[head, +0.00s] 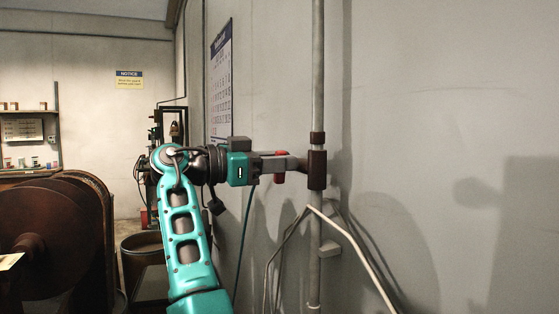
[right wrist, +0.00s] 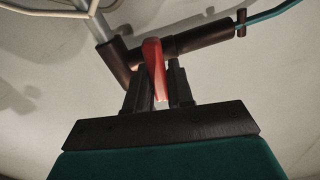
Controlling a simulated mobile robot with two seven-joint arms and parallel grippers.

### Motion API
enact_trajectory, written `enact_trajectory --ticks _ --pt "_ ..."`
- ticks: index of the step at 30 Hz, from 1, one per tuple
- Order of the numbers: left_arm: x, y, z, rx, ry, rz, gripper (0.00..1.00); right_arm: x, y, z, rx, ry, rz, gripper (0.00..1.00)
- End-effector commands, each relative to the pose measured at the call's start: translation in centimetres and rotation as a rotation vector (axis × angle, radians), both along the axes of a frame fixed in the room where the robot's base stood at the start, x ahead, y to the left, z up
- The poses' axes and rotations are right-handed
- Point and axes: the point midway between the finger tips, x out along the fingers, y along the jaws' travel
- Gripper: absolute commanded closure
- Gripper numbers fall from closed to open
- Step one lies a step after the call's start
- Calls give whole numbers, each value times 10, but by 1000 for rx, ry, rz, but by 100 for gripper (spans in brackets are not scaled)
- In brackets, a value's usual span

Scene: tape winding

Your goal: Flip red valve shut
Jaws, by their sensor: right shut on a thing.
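The red valve handle (right wrist: 154,62) stands between the two black fingers of my right gripper (right wrist: 157,90) in the right wrist view, and the fingers are shut on it. It lies across a dark branch pipe, which runs off the brown fitting on the vertical pipe. The fingers hide part of the handle there. My left gripper is not in view.
The grey vertical pipe (head: 317,70) runs along the bare wall. Pale hoses (head: 355,240) hang beside it below the fitting. A large brown reel (head: 50,235) stands at the lower left, with a barrel (head: 142,245) next to it. The wall at the right is clear.

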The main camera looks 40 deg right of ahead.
Motion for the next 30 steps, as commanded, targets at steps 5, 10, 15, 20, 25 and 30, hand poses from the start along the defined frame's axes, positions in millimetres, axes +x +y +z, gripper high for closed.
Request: enact_trajectory --ticks 5,10,15,20,25,30 --pt "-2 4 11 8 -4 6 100 2 -1 3 41 129 -1 100" --pt "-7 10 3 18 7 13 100 2 -1 1 58 176 -1 100" --pt "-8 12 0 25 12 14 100 2 -1 0 57 176 0 100" --pt "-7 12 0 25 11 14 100 2 -1 0 56 175 0 68" --pt "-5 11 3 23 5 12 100 2 -1 0 56 174 0 57" --pt "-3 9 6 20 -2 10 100 2 0 0 56 173 0 57"
